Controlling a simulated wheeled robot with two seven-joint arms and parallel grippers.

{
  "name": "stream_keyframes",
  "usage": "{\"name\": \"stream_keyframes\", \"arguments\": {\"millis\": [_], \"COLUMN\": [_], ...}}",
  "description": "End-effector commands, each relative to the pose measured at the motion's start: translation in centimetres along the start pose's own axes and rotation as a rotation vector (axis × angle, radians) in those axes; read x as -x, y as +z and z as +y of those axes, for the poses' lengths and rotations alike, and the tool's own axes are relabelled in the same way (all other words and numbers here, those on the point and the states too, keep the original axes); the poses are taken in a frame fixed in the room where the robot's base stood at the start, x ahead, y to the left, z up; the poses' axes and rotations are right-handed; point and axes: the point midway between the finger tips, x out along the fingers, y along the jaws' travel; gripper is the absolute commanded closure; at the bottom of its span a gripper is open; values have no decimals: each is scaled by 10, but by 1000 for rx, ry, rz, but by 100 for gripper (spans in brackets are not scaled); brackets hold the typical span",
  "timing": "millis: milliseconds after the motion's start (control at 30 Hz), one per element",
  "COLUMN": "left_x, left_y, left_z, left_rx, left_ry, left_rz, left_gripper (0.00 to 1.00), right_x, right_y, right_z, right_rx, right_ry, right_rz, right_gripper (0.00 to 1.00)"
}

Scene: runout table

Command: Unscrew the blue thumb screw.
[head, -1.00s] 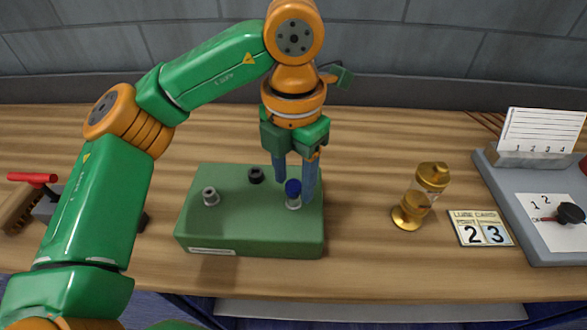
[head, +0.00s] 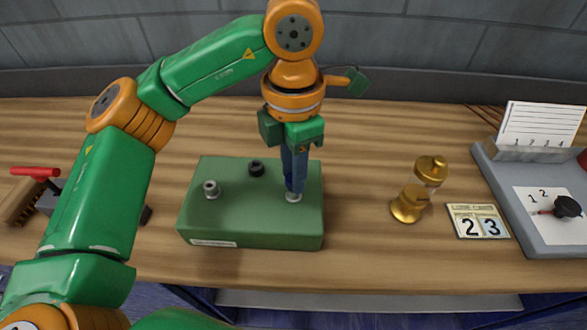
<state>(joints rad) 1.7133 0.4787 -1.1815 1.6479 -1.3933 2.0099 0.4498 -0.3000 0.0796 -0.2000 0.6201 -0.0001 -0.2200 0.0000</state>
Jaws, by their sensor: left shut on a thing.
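The green block (head: 252,225) lies on the table with several round fittings on its top. The blue thumb screw (head: 291,184) is at the block's right side, above a pale metal collar (head: 293,197). My left gripper (head: 293,183) points down over it with its blue fingers closed on the screw, hiding most of it. I cannot tell how far the screw sits out of the collar. My right gripper is not in view.
A grey fitting (head: 211,188) and a black one (head: 256,168) stand on the block. To the right are a brass oiler (head: 420,188), a number card (head: 479,221) and a grey panel (head: 545,235). A red-handled tool (head: 35,172) lies at left.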

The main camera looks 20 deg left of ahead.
Motion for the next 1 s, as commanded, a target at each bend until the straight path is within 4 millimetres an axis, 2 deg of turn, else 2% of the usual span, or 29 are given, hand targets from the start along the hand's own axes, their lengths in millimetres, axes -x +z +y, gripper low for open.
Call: {"name": "stream_keyframes", "arguments": {"millis": [100, 367, 500, 567, 800, 867, 933, 967, 1000], "left_x": [-1, -1, -2, -1, 0, -2, -3, -1, 0], "left_y": [0, 0, 0, 0, 0, 0, 0, 0, 0], "left_z": [0, 0, 0, 0, 0, 0, 0, 0, 0], "left_rx": [156, 204, 481, 550, 575, 658, 811, 823, 818], "left_ry": [1, 1, 0, 1, 0, 1, 1, 1, 0], "left_rz": [-1, -1, -1, -1, 0, -1, -2, -1, 0], "left_gripper": [100, 100, 100, 100, 100, 100, 100, 65, 54], "right_x": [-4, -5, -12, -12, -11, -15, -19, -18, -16], "right_y": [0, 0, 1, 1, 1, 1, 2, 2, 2], "right_z": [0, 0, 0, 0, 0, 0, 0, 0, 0], "right_rx": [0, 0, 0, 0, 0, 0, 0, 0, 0], "right_ry": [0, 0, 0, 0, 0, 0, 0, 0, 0], "right_rz": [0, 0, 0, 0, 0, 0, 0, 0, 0], "right_gripper": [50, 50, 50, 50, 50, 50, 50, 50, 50]}}
